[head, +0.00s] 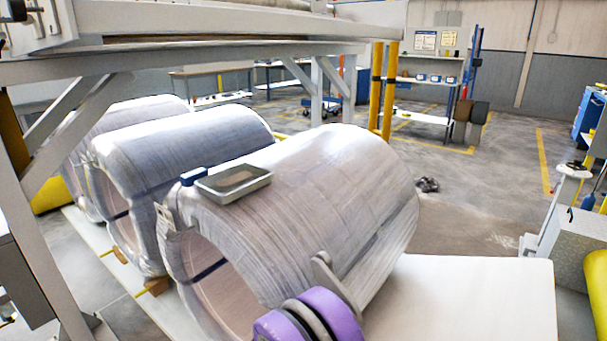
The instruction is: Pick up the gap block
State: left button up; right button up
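No block here is marked as the gap block, and I cannot tell which one it is. A small brown block (157,286) sits low in the gap between the nearest wrapped coil (320,190) and the middle wrapped coil (200,135). A second brown block (119,255) is further back, low beside the middle coil.
A white flat surface (480,300) is clear at lower right. A grey steel frame (85,105) stands at left, over the far coils. Yellow posts (388,92) stand behind.

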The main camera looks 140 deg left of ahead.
aim_at(187, 180)
jog(key=u, duration=5.45)
